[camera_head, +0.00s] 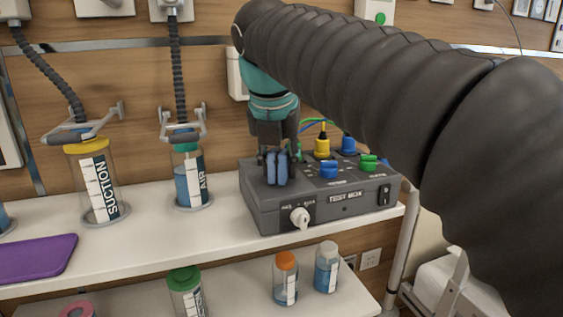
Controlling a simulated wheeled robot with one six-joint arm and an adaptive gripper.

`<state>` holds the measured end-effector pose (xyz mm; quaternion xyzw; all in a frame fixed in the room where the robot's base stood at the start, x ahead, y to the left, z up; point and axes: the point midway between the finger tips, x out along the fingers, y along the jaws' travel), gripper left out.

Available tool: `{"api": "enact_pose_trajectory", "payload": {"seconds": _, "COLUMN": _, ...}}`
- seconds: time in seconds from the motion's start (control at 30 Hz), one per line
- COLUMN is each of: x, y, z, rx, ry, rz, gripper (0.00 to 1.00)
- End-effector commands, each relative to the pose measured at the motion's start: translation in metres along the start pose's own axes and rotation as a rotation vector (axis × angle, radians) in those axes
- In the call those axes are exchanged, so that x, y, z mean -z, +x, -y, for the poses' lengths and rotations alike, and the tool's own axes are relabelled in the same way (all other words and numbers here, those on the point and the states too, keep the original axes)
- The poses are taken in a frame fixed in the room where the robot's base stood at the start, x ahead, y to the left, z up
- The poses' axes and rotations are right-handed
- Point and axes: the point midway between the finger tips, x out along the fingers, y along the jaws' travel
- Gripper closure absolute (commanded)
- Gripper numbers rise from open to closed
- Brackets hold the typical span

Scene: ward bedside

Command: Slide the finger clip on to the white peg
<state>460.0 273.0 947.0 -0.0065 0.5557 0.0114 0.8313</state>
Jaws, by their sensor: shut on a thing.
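The finger clip (277,168) is blue and hangs below my gripper (277,150), which is shut on it. The clip is over the left part of the grey test box (345,211); I cannot tell whether it touches the box. The white peg (300,217) sticks out of the front face of the box, lower and slightly right of the clip. The clip and peg are apart. My arm covers much of the upper right and hides part of the wall.
Yellow, blue and green plugs (322,147) stand on the box top, with cables behind. Suction (90,190) and air jars (188,182) stand on the white shelf (225,235) at left, near a purple tablet (35,258). Several bottles stand on the lower shelf.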

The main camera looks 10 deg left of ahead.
Motion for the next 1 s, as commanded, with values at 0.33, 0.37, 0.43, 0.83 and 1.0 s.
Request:
{"api": "enact_pose_trajectory", "payload": {"seconds": 0.33, "x": 0.0009, "y": 0.002, "z": 0.0, "rx": 0.0, "ry": 0.0, "rz": 0.001, "gripper": 1.0}}
{"api": "enact_pose_trajectory", "payload": {"seconds": 0.37, "x": 0.0009, "y": 0.002, "z": 0.0, "rx": 0.0, "ry": 0.0, "rz": 0.0, "gripper": 1.0}}
{"api": "enact_pose_trajectory", "payload": {"seconds": 0.43, "x": 0.0008, "y": 0.002, "z": 0.0, "rx": 0.0, "ry": 0.0, "rz": 0.0, "gripper": 1.0}}
{"api": "enact_pose_trajectory", "payload": {"seconds": 0.83, "x": 0.0008, "y": 0.0021, "z": 0.0, "rx": 0.0, "ry": 0.0, "rz": 0.0, "gripper": 0.39}}
{"api": "enact_pose_trajectory", "payload": {"seconds": 1.0, "x": 0.0006, "y": -0.0026, "z": -0.0002, "rx": -0.001, "ry": 0.0, "rz": 0.001, "gripper": 0.39}}
